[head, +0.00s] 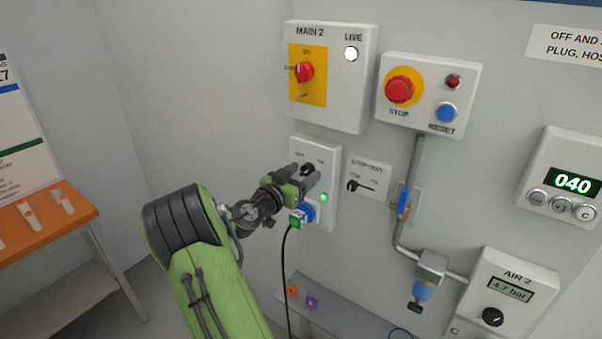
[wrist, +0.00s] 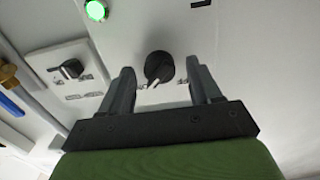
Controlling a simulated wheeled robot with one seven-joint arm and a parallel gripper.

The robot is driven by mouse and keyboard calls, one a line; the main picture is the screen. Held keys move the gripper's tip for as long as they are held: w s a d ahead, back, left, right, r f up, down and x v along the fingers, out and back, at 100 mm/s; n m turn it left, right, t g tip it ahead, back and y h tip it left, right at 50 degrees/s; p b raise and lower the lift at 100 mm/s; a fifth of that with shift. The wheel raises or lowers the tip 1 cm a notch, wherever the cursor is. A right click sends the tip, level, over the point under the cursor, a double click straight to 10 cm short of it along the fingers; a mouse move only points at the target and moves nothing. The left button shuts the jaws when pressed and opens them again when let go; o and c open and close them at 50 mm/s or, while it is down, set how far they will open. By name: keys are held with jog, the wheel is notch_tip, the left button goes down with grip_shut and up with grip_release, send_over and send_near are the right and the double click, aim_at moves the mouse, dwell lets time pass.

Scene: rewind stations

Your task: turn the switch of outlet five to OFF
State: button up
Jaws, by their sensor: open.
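The outlet box (head: 329,221) is a white panel on the wall with a black rotary switch, a lit green lamp (head: 324,197) and a blue plug socket (head: 309,212) below. Its number cannot be read. In the wrist view the black switch knob (wrist: 158,68) shows between the fingers of my gripper (wrist: 160,88), with a pale pointer mark on it. The green lamp (wrist: 96,10) is lit there too. My gripper (head: 307,177) is open in front of the switch, one finger on each side. I cannot tell whether the fingers touch the knob.
A small switch plate (head: 368,178) with a black knob is just right of the outlet. MAIN 2 (head: 328,110) is above, its LIVE lamp lit. A STOP box (head: 429,95), a pipe with a blue-handled valve (head: 404,203) and a black cable (head: 286,262) are nearby.

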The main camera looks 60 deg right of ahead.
jog(key=c, duration=1)
jog(key=shift+c, duration=0.2)
jog(key=shift+n, duration=0.4)
jog(key=n, duration=0.4)
jog(key=n+p, duration=0.1)
jog(key=n, duration=0.3)
jog(key=shift+n, duration=0.3)
jog(key=n+p, duration=0.2)
jog(key=n, duration=0.2)
jog(key=shift+p, duration=0.3)
jog(key=shift+n+p, duration=1.25)
jog(key=shift+n, duration=0.95)
jog(key=shift+f, duration=0.1)
